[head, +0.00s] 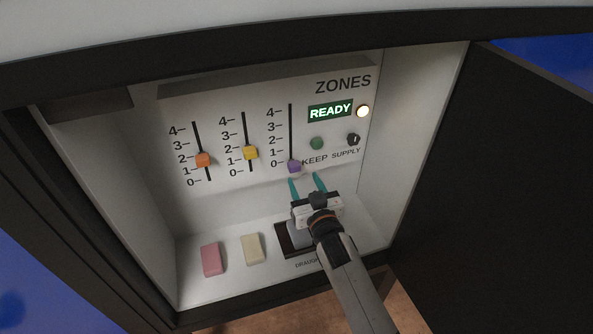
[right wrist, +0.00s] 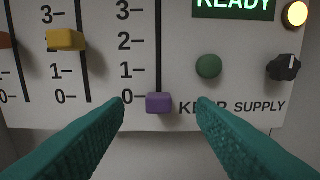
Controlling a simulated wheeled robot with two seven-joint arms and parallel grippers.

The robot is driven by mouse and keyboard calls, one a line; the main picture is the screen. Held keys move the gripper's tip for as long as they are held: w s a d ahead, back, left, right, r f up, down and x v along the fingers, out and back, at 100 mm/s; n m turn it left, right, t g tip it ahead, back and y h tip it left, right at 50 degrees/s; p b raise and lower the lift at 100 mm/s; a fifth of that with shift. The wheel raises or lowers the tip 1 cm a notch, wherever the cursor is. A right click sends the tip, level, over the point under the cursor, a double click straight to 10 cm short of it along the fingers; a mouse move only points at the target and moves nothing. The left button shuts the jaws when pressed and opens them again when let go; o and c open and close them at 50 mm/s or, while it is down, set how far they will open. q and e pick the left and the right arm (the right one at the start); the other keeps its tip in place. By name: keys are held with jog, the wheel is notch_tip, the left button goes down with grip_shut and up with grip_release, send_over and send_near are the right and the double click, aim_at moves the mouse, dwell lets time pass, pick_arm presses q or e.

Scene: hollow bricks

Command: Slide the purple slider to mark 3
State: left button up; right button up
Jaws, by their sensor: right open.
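The purple slider (head: 294,166) sits at the bottom of the rightmost slot on the white panel, by its 0 mark. In the right wrist view the purple slider (right wrist: 159,103) is level with or just below the 0 line, and the mark 3 (right wrist: 123,10) is at the top. My right gripper (head: 306,180) is open, its teal fingers pointing at the panel. In the right wrist view the fingers (right wrist: 160,108) are spread, with the slider between their tips in the picture; I see no contact. My left gripper is not in view.
An orange slider (head: 203,160) and a yellow slider (head: 250,153) stand to the left. A green button (head: 317,143), black knob (head: 353,139) and lit READY display (head: 330,111) are at right. Pink (head: 212,259) and cream (head: 252,248) blocks are below. Cabinet walls surround the panel.

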aim_at(293, 165)
jog(key=x, duration=0.6)
jog(key=shift+w+r, duration=0.2)
jog(key=shift+r, duration=0.15)
jog(key=shift+a, duration=0.1)
jog(key=shift+f, duration=0.1)
jog(key=shift+c, duration=0.2)
